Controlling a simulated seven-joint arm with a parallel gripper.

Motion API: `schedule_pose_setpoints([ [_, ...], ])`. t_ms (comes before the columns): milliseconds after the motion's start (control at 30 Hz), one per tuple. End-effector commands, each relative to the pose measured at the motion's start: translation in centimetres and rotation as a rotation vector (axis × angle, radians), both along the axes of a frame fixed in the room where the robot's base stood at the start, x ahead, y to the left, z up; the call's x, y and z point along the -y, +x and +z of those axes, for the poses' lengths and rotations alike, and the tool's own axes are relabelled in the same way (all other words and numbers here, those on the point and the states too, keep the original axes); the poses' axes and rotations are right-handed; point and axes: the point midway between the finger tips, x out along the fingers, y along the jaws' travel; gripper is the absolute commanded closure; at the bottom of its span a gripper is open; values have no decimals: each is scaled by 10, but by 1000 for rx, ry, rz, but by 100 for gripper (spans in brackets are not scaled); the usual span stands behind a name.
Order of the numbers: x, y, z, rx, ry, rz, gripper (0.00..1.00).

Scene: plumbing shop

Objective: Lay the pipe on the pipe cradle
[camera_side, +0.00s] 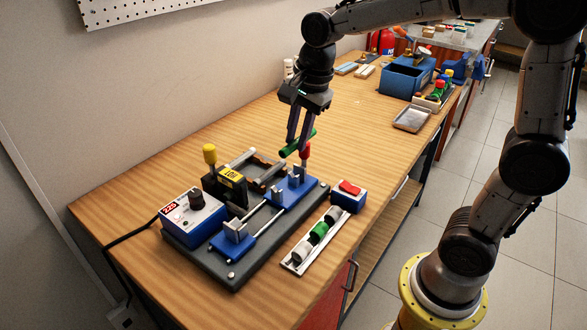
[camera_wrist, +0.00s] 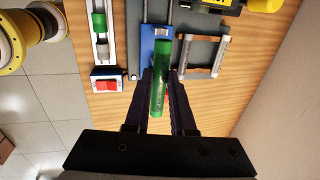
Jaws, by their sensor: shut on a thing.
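The pipe is a short green tube (camera_side: 298,143), held above the table near the right end of the fixture. In the wrist view the pipe (camera_wrist: 158,95) lies between the fingers and points towards a blue block. My gripper (camera_side: 297,147) is shut on the pipe; its fingers also show in the wrist view (camera_wrist: 160,80). What looks like the pipe cradle is the pair of blue notched supports, the near one (camera_side: 233,242) and the far one (camera_side: 289,197), on a dark base plate. The pipe is apart from both supports. The far support's notch is partly hidden in the wrist view.
A control box (camera_side: 191,216) with a dial, a yellow-labelled block (camera_side: 231,187) and a metal frame (camera_side: 254,166) crowd the base. A rack with green and white pieces (camera_side: 318,233) and a red-switch box (camera_side: 348,196) stand in front. The table behind is mostly clear.

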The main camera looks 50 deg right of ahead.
Motion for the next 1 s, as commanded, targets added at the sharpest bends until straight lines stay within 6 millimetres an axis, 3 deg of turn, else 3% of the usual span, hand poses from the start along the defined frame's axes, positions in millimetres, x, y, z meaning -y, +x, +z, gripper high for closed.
schedule_pose_setpoints([
  [233,-2,2,2,-56,4,-19,100],
  [533,-16,26,-22,-207,2,-9,100],
  [1000,-20,29,-49,-227,0,0,100],
])
